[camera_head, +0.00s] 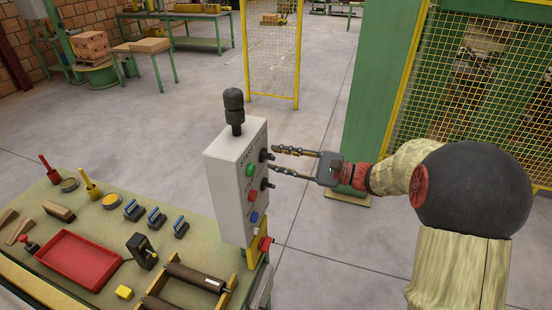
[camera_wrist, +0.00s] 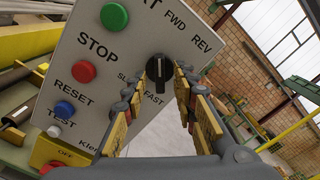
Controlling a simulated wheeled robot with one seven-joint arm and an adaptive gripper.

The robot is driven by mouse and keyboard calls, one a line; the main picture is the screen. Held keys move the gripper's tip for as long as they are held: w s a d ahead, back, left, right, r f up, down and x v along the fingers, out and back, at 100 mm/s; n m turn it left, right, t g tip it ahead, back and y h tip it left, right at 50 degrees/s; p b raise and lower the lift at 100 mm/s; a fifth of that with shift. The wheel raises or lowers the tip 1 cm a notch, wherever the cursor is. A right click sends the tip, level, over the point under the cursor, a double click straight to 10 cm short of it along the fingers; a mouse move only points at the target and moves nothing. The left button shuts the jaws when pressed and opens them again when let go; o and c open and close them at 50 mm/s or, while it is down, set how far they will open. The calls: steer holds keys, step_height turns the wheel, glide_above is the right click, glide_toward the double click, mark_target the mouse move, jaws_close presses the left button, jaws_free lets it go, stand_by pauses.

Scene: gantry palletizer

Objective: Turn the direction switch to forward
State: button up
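The pale control box (camera_head: 231,185) stands at the right end of the green bench. The direction switch (camera_head: 264,155) is the upper black knob on its face. In the wrist view this switch (camera_wrist: 158,68) sits below the FWD and REV labels; its exact setting is hard to read. My gripper (camera_head: 276,160) is open and empty, its fingers pointing at the box face. In the wrist view the switch appears between and beyond the fingertips; I cannot tell whether they touch it. A lower black knob (camera_head: 267,183) shows in the head view; the gripper hides it in the wrist view.
Green (camera_wrist: 114,17), red (camera_wrist: 83,71) and blue (camera_wrist: 64,109) buttons lie left of the switch. The bench holds a red tray (camera_head: 78,262) and several tools. A mesh guard (camera_head: 490,75) stands right.

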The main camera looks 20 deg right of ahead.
steer(key=v, duration=1)
steer(key=shift+s+d, duration=0.2)
steer(key=shift+d, duration=0.1)
steer(key=s+a+f+n+g+h, duration=0.4)
steer(key=s+f+n+g+h, duration=0.3)
steer(key=s+f, duration=0.75)
steer(key=s+r+n+g+h+b, duration=0.2)
steer(key=s+n+h, duration=0.3)
steer(key=s+h, duration=0.15)
steer(key=s+a+r+n+t+h+b, duration=0.1)
steer(key=s+a+r+n+t, duration=0.1)
steer(key=a+r+n+t, duration=0.2)
step_height(320, 180, up, 3)
steer(key=shift+s+a+r+n, duration=0.15)
steer(key=shift+a+n, duration=0.35)
steer(key=shift+a, duration=0.35)
